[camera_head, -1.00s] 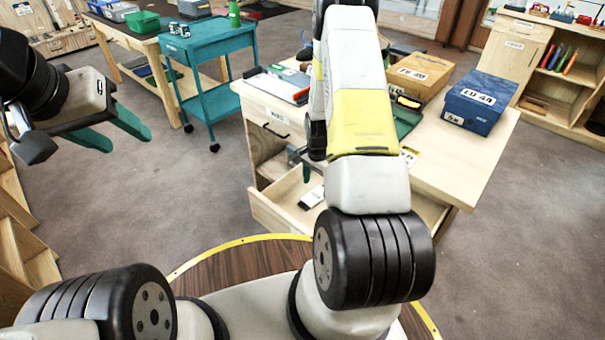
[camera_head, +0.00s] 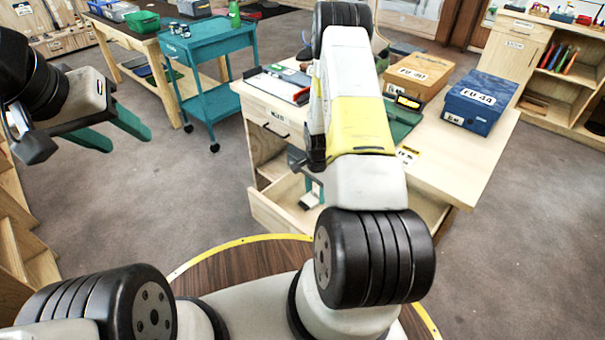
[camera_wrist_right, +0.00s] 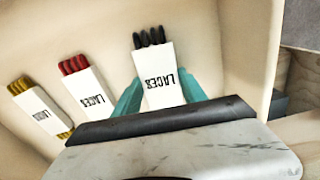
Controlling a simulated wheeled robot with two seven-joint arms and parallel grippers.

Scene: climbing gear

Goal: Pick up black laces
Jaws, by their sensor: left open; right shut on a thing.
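The black laces (camera_wrist_right: 158,68) are a white sleeve marked LACES with black ends sticking out, inside the open drawer in the right wrist view. My right gripper (camera_wrist_right: 163,92) is shut on the sleeve, one teal finger on each side. In the head view my right gripper (camera_head: 314,184) reaches down into the drawer (camera_head: 273,206), partly hidden by my arm. I cannot tell whether the pack is clear of the drawer floor. My left gripper (camera_head: 119,132) is open and empty at the left, over the floor.
Red laces (camera_wrist_right: 84,82) and yellow laces (camera_wrist_right: 38,110) lie left of the black ones in the drawer. On the worktop above are a blue box (camera_head: 479,101), a tan box (camera_head: 418,74) and a green case (camera_head: 401,120). A teal cart (camera_head: 212,88) stands left of the bench.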

